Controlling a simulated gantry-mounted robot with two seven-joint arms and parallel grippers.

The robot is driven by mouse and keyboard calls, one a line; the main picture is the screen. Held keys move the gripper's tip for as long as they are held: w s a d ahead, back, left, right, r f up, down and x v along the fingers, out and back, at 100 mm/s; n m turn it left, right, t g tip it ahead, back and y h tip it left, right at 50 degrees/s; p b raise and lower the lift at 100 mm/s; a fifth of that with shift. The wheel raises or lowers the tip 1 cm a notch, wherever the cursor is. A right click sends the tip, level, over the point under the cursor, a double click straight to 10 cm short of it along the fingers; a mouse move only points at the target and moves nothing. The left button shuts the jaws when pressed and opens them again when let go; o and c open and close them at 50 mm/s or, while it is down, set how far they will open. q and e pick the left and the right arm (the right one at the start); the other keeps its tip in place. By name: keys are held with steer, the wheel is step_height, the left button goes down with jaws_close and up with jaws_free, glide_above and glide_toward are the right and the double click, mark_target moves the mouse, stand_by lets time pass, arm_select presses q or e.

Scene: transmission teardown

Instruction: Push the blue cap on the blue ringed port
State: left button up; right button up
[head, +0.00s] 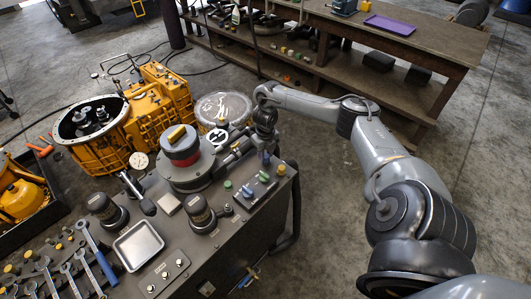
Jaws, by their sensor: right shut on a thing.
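My right gripper (265,150) points down above the right end of the cart top. It is shut on a small bluish piece that looks like the blue cap (265,157), mostly hidden by the fingers. Just below is a dark block (254,193) with small coloured pieces in a row. One of these is bluish (247,191) and looks like the blue ringed port or a part on it, but its ring is too small to make out. I cannot tell whether the held piece touches the block. My left gripper is not in view.
The grey cart (225,245) carries a round red and grey stack (182,150), dark cylinders, a metal tray (138,246) and wrenches. A yellow transmission housing (150,110) stands behind left. A wooden bench (400,40) is at the back. The floor to the right is clear apart from my arm.

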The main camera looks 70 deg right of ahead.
steer(key=o, duration=1.1)
steer(key=shift+r, duration=0.15)
steer(key=shift+r, duration=0.1)
steer(key=shift+r+p, duration=1.25)
steer(key=shift+p, duration=0.05)
